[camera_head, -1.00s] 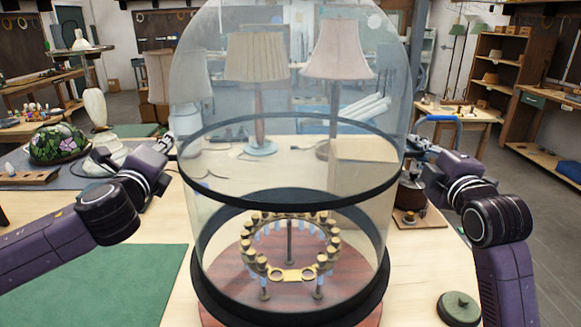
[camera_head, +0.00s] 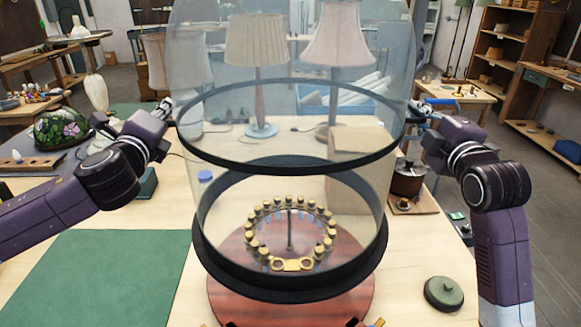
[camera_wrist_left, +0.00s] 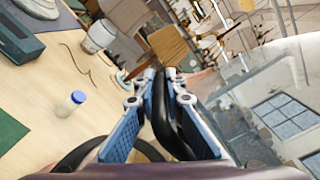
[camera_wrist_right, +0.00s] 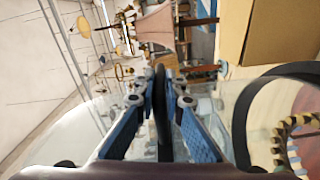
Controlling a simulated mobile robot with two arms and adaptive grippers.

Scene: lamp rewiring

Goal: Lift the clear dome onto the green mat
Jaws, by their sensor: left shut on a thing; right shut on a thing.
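The clear dome (camera_head: 290,110) has a black band round its middle and a thick black rim at its bottom. It is upright, and its rim appears raised off the round red wooden base (camera_head: 230,292). A ring of brass-coloured fittings (camera_head: 290,235) on the base shows through the glass. My left gripper (camera_head: 170,106) is shut on the dome's band at the left, seen close in the left wrist view (camera_wrist_left: 160,85). My right gripper (camera_head: 415,112) is shut on the band at the right, also seen in the right wrist view (camera_wrist_right: 160,85). The green mat (camera_head: 95,285) lies bare at front left.
Two shaded lamps (camera_head: 256,70) stand behind the dome. A flowered glass shade (camera_head: 62,138) and a dark green box (camera_head: 145,184) are at left. A small blue-capped jar (camera_head: 205,177) is behind the dome. A dark pot (camera_head: 408,178) and round green lid (camera_head: 444,293) are at right.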

